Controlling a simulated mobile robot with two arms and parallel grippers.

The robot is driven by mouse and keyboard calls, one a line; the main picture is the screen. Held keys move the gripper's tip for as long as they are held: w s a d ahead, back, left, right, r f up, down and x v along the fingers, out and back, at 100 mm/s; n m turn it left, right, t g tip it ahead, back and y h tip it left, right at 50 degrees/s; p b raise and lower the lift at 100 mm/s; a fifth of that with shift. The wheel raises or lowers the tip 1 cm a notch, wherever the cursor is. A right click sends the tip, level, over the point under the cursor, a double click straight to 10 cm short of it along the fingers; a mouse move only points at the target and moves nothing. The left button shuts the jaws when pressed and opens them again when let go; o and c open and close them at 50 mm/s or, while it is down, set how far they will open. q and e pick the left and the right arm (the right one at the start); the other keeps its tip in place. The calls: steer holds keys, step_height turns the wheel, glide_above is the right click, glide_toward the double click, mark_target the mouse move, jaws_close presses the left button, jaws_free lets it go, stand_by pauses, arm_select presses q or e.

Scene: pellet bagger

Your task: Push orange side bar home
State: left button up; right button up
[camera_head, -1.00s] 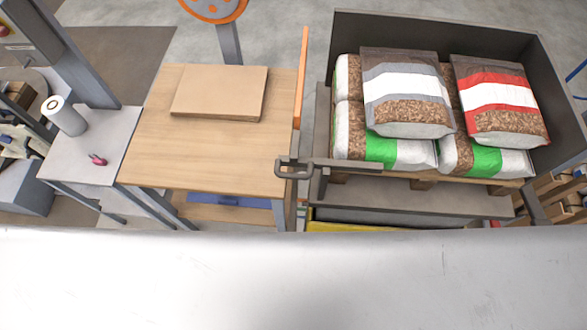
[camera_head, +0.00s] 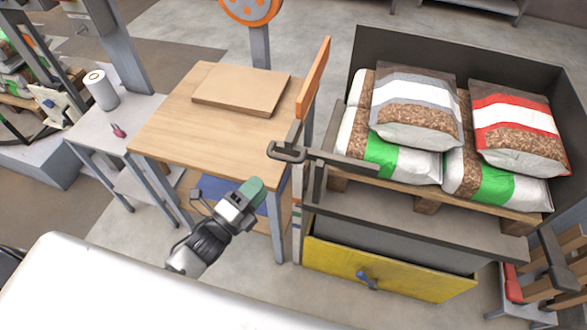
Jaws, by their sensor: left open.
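The orange side bar (camera_head: 314,78) is a long narrow piece between the wooden table (camera_head: 190,135) and the bag cage. It stands tilted, its upper end leaning right, its lower end close to a dark grey bar with a looped handle (camera_head: 285,151). My left gripper (camera_head: 252,191) is in front of the table's near right corner, below and left of the looped handle. It is open, its green-tipped fingers pointing up and right, and it appears to touch nothing. Whether the bar is seated cannot be told. My right gripper is not in view.
A dark cage (camera_head: 575,110) right of the bar holds several pellet bags (camera_head: 418,100) on a pallet. A yellow panel with a blue handle (camera_head: 385,270) is below it. A cardboard sheet (camera_head: 242,90) lies on the table. A small side table (camera_head: 105,135) stands left.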

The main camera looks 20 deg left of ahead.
mark_target(284, 156)
arm_select(q)
steer(key=shift+f+p+x, duration=0.1)
steer(key=shift+p+x, duration=0.3)
steer(key=shift+x, duration=2.2)
steer(key=shift+f+p+x, duration=0.15)
steer(key=shift+p+x, duration=0.2)
steer(key=shift+x, duration=2.25)
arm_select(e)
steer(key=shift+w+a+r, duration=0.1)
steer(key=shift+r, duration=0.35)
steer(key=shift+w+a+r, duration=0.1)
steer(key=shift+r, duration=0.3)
arm_select(q)
steer(key=shift+w+a, duration=0.1)
steer(key=shift+a, duration=0.05)
steer(key=shift+c, duration=0.2)
jaws_close()
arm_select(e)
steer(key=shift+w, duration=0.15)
